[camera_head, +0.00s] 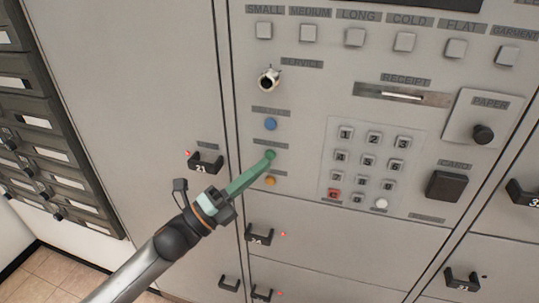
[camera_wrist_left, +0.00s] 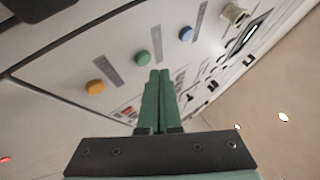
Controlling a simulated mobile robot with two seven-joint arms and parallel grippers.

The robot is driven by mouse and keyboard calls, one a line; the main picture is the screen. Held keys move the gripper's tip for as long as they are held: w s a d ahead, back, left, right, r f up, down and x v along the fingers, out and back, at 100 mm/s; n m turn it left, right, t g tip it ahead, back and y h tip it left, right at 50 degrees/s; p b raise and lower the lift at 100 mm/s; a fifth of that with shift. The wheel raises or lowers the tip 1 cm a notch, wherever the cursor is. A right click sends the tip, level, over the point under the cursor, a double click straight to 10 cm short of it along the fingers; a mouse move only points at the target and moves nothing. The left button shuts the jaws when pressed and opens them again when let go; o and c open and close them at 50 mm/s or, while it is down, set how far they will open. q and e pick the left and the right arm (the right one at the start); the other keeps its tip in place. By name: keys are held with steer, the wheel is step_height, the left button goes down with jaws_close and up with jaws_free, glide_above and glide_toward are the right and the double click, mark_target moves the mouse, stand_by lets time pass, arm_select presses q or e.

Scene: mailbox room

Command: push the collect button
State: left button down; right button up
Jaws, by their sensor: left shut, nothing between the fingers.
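A column of three small round buttons is on the grey panel: blue (camera_head: 270,124), green (camera_head: 271,154) and orange (camera_head: 270,182). The labels by them are too small to read, so I cannot tell which is the collect button. In the left wrist view the orange (camera_wrist_left: 95,87), green (camera_wrist_left: 142,57) and blue (camera_wrist_left: 186,34) buttons show beyond my fingers. My left gripper (camera_head: 264,161) is shut and empty, its green fingertips at the green button in the head view. It also shows in the left wrist view (camera_wrist_left: 160,73). I cannot tell whether it touches the button.
A keypad (camera_head: 368,165) is right of the buttons, with a row of square buttons (camera_head: 355,37) above. A round lock (camera_head: 268,79) sits above the blue button. Black numbered handles (camera_head: 205,163) stick out nearby. Dark mail slots (camera_head: 40,130) stand at left.

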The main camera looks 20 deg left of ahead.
arm_select(q)
steer(key=shift+s+a+p, duration=0.1)
steer(key=shift+s+p, duration=0.3)
steer(key=shift+s, duration=1.95)
